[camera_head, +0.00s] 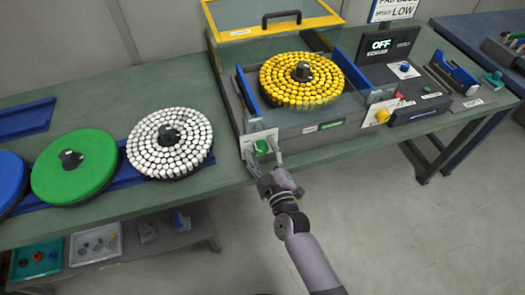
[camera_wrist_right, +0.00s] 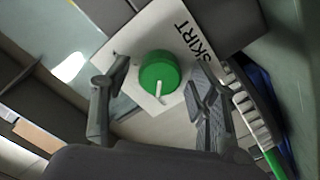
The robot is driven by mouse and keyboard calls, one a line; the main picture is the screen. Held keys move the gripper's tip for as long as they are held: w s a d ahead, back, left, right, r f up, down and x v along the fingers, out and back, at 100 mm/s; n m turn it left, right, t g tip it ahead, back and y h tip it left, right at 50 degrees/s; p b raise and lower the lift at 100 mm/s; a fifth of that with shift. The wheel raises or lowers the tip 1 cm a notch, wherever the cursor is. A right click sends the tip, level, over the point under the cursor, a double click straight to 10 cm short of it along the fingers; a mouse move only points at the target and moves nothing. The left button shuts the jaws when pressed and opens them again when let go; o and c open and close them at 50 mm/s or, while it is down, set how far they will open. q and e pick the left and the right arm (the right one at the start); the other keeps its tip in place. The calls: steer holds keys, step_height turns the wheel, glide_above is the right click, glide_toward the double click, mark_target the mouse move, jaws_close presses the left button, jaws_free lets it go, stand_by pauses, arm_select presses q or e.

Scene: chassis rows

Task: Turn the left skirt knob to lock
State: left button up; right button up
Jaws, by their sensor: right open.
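The left skirt knob is a green round knob (camera_head: 261,147) on a white plate at the front left corner of the machine. In the right wrist view the green knob (camera_wrist_right: 159,73) has a white pointer line and sits on a white plate (camera_wrist_right: 150,32) lettered SKIRT. My right gripper (camera_head: 264,158) is open in front of the knob. In the wrist view its two fingers (camera_wrist_right: 157,92) stand on either side of the knob, with gaps showing between them and it. My left gripper is not in view.
The machine holds a disc of yellow pieces (camera_head: 318,92) under a raised yellow-framed lid (camera_head: 335,20). A yellow knob (camera_head: 382,116) is at its front right. A display (camera_head: 381,44) reads OFF. A disc of white pieces (camera_head: 152,152) and a green disc (camera_head: 90,185) lie left.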

steer(key=c, duration=1.2)
steer(key=shift+o, duration=0.2)
steer(key=shift+m, duration=0.4)
steer(key=m, duration=0.3)
steer(key=shift+m+p, duration=0.3)
steer(key=shift+p, duration=0.05)
steer(key=m, duration=0.4)
steer(key=shift+m, duration=0.3)
steer(key=m, duration=0.4)
steer(key=shift+d+f, duration=0.1)
steer(key=shift+m+b, duration=0.4)
steer(key=shift+m, duration=2)
